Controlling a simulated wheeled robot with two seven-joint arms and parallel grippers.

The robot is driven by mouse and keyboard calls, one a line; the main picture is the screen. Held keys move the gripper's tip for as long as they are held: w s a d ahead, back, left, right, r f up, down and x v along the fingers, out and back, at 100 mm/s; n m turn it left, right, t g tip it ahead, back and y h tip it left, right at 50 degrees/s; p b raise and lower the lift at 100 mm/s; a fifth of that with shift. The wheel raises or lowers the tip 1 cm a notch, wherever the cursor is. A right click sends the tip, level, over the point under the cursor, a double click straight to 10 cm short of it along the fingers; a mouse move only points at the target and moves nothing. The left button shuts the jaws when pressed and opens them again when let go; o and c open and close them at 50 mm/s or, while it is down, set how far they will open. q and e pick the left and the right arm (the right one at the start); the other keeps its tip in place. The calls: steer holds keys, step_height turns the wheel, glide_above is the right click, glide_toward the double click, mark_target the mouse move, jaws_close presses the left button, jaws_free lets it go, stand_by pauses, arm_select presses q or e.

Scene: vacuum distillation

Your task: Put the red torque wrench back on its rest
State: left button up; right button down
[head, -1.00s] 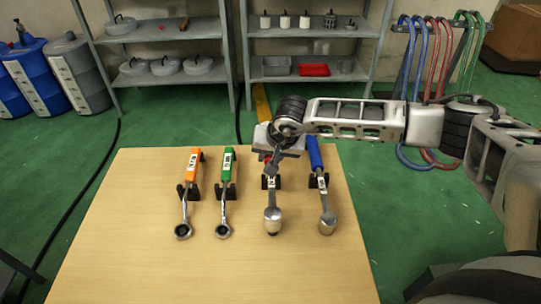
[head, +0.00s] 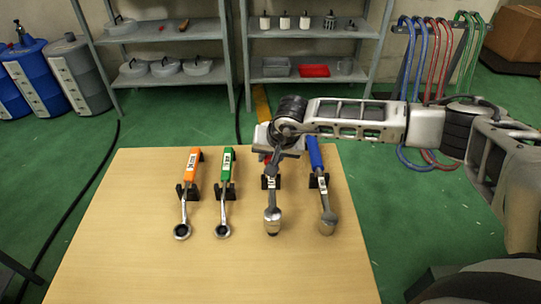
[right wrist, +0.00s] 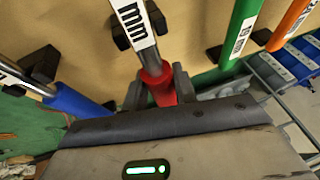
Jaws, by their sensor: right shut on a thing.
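The red torque wrench (head: 271,200) lies lengthwise at its black rest (head: 277,182), with its metal head towards the table's front edge. Its red handle (right wrist: 158,88) shows in the right wrist view, between my fingers. My right gripper (head: 272,157) is shut on this handle from above and hides most of it in the head view. The black rest (right wrist: 120,32) flanks the wrench's labelled part in the right wrist view. I cannot tell whether the wrench touches the rest or hovers slightly above it. My left gripper is out of view.
A blue wrench (head: 316,155) lies on its rest close to the right. Green (head: 227,165) and orange (head: 193,165) wrenches lie on rests to the left. The wooden table (head: 130,250) is bare at the front and left. Shelves (head: 240,40) stand behind it.

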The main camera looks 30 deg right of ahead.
steer(key=shift+w+f+b, duration=0.1)
steer(key=shift+f+b, duration=1.2)
steer(key=shift+f, duration=0.15)
